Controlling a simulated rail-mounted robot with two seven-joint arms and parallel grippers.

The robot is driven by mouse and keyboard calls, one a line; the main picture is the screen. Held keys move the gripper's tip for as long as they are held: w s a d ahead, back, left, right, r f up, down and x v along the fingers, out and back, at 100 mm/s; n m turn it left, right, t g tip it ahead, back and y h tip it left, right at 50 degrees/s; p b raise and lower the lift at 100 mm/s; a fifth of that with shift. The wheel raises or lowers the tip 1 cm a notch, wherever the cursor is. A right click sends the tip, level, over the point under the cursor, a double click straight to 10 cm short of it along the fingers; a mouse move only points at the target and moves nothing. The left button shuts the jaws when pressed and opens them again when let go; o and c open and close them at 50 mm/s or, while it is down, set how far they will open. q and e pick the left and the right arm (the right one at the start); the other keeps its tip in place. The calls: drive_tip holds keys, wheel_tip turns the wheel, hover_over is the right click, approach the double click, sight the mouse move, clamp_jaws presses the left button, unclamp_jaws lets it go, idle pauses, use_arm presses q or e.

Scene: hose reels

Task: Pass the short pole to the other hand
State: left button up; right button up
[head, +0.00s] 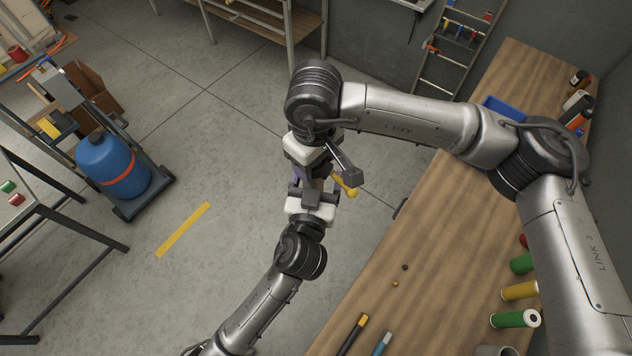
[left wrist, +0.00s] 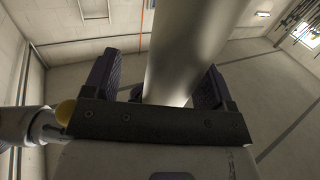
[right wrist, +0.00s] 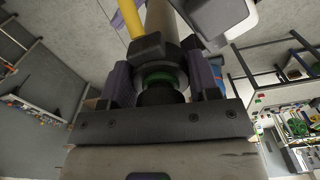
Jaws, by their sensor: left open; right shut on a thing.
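The short pole is a smooth pale grey cylinder (left wrist: 185,50). In the right wrist view the pole (right wrist: 161,28) has a green ring and a dark end between the fingers. My right gripper (head: 306,170) is shut on it. My left gripper (head: 311,187) is just below in the head view, facing the right one. Its fingers are open on either side of the pole in the left wrist view; I cannot tell whether they touch it. A yellow rod (right wrist: 131,18) with a dark fitting is beside the pole. In the head view the grippers hide most of the pole.
A wooden workbench (head: 455,235) runs along the right, with colored rolls and a blue tray (head: 503,107) on it. A blue tank (head: 110,165) on a cart and a dark-framed table (head: 60,220) stand at left. The floor around the grippers is clear.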

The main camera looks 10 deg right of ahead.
use_arm(q)
drive_tip(key=shift+c, duration=0.2)
drive_tip(key=shift+s+d, duration=0.1)
drive_tip(key=shift+d, duration=0.1)
drive_tip(key=c, duration=1.2)
use_arm(e)
drive_tip(key=shift+a, duration=0.15)
use_arm(q)
drive_tip(key=shift+r, duration=0.15)
use_arm(e)
drive_tip(key=o, duration=1.1)
drive_tip(key=shift+r, duration=0.1)
use_arm(q)
drive_tip(key=shift+a, duration=0.15)
use_arm(e)
drive_tip(key=o, duration=0.5)
